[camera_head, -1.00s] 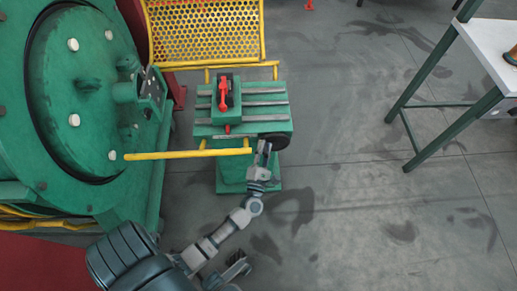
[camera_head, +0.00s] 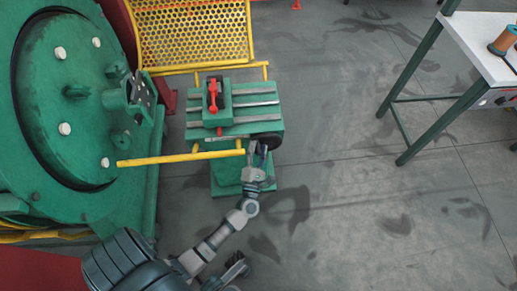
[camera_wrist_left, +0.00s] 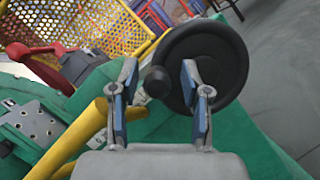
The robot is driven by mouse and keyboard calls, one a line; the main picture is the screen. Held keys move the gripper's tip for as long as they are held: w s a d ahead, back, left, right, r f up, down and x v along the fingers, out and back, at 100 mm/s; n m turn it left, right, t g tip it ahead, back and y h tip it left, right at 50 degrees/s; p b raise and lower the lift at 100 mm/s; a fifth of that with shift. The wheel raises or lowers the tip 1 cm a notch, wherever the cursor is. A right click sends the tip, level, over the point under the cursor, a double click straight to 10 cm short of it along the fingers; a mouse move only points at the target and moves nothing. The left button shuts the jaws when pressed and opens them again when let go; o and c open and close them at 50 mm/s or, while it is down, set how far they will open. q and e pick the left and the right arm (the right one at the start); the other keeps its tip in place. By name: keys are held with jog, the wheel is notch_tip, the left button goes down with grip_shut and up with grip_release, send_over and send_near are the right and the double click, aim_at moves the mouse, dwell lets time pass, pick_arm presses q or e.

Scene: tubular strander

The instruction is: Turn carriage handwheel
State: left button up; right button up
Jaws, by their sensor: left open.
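The carriage handwheel (camera_head: 267,140) is a black round wheel on the right end of the green carriage (camera_head: 245,130). In the left wrist view the handwheel (camera_wrist_left: 222,62) fills the upper middle, with its dark round knob (camera_wrist_left: 157,82) standing toward me. My left gripper (camera_head: 258,149) is at the near side of the wheel. In the left wrist view its two blue-padded fingers (camera_wrist_left: 159,95) are open, with the knob between them and nearer the left finger. A gap shows on the right side of the knob.
A red lever (camera_head: 213,97) stands on the carriage. A yellow bar (camera_head: 180,158) runs just left of my gripper, with a yellow mesh guard (camera_head: 195,35) behind. A large green drum (camera_head: 65,100) is at left. A white-topped table (camera_head: 480,45) stands right; floor between is clear.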

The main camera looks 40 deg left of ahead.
pick_arm(q)
jog(key=v, duration=0.8)
